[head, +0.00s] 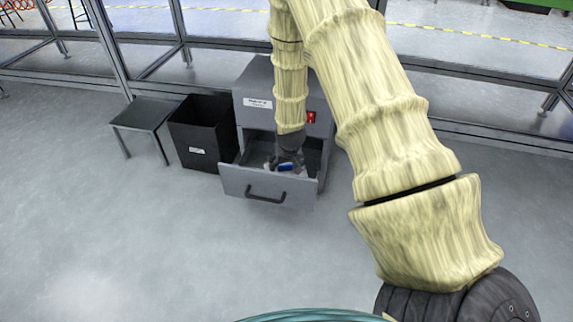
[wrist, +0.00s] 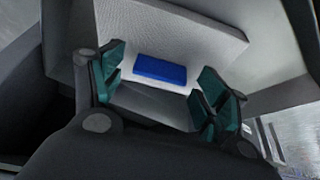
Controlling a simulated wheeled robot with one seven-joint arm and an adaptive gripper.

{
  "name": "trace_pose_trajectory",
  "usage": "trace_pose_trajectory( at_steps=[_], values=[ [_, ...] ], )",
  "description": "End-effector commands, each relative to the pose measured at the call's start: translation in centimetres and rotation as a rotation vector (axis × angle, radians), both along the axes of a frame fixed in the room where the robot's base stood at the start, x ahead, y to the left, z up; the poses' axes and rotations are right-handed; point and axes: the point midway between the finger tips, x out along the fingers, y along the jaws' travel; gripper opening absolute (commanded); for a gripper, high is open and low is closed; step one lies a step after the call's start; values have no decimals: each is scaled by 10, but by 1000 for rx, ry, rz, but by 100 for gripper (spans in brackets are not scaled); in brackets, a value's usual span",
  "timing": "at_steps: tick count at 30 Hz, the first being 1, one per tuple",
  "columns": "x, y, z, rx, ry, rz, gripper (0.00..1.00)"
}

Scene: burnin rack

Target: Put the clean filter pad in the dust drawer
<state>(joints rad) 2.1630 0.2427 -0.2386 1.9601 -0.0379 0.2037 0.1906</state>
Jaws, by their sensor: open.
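The dust drawer (head: 268,187) is pulled out from the front of a grey machine. A white pad (wrist: 190,28) with a blue block (wrist: 160,69) on it lies inside the drawer. The blue block also shows small in the head view (head: 285,167). My gripper (wrist: 158,84) is open over the pad, reaching down into the drawer. Its teal-lined fingers stand on either side of the blue block, with gaps between. In the head view my gripper (head: 288,160) hides part of the pad. I cannot tell whether the pad lies fully flat.
The grey machine (head: 252,88) has a red switch (head: 311,117) above the drawer. A black open bin (head: 196,148) stands to its left, then a low dark table (head: 143,113). A metal-framed barrier runs behind. The floor in front is clear.

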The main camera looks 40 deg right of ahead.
Motion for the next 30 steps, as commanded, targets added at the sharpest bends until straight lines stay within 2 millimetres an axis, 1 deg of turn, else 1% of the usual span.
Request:
trace_pose_trajectory(
  at_steps=[2,5,15,19,24,30],
  values=[
    [0,0,5,0,-1,0,74],
    [-4,2,18,0,-1,0,74],
    [-25,13,76,0,-1,0,74],
    [-32,17,93,0,-1,0,74],
    [-38,20,108,0,0,0,74],
    [-41,21,113,0,-1,0,74]
  ],
)
